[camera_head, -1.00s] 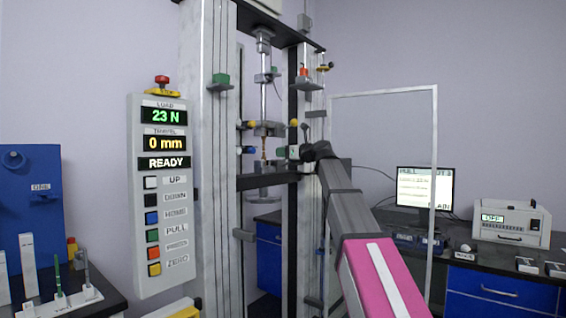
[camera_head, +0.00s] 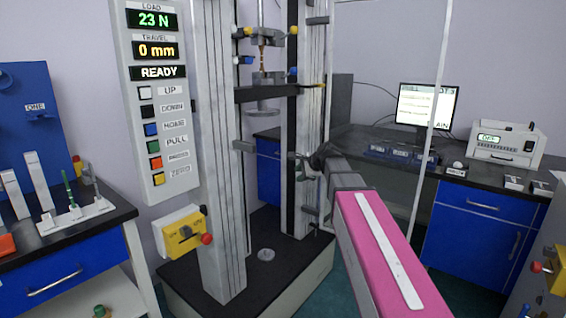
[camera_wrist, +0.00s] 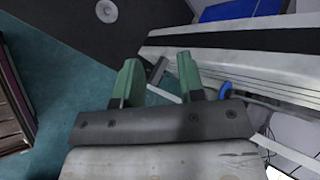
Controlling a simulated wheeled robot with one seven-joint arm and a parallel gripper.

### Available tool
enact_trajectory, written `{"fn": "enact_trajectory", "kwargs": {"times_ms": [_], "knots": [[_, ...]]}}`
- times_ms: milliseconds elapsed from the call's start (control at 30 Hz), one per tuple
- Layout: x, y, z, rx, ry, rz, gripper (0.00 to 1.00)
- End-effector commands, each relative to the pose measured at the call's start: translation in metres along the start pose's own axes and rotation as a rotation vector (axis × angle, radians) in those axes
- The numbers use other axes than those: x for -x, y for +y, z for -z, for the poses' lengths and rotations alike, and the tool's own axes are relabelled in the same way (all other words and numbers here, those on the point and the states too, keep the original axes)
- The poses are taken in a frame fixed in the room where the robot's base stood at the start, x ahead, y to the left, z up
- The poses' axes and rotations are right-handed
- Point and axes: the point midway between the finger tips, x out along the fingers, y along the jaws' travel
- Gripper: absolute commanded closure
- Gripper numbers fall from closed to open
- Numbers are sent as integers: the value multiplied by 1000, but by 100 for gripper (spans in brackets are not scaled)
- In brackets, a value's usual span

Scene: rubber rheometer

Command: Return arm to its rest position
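My arm with the pink link (camera_head: 385,250) reaches forward in the head view and ends in a dark joint at the right column of the test machine (camera_head: 225,170). In the wrist view my gripper (camera_wrist: 159,78) has its two green fingers apart, with nothing seen held between them. A pale machine column (camera_wrist: 235,55) lies just beyond the fingertips; I cannot tell whether they touch. The control panel (camera_head: 150,100) reads 23 N, 0 mm, READY.
The machine's black base (camera_head: 235,265) stands on the floor. At left is a bench (camera_head: 75,240) with a specimen rack (camera_head: 75,215). A clear screen frame (camera_head: 435,110) stands behind my arm. At right, a dark bench carries a monitor (camera_head: 428,107) and a device (camera_head: 507,144).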

Motion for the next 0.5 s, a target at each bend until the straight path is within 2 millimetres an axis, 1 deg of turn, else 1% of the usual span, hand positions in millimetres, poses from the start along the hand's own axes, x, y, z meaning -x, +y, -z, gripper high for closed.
{"fn": "enact_trajectory", "kwargs": {"times_ms": [33,67,100,167,200,267,300,367,400,467,500], "knots": [[-6,30,8,62,23,-45,64],[-10,45,14,104,34,-73,64],[-15,65,20,162,49,-110,64],[-21,95,30,249,67,-168,64],[-24,115,36,306,76,-208,64],[-28,145,44,392,82,-270,64],[-30,165,50,450,85,-312,64],[-32,194,57,535,84,-376,64],[-32,214,61,592,79,-420,64],[-32,243,68,677,68,-486,64],[-31,263,71,733,57,-531,64]]}}
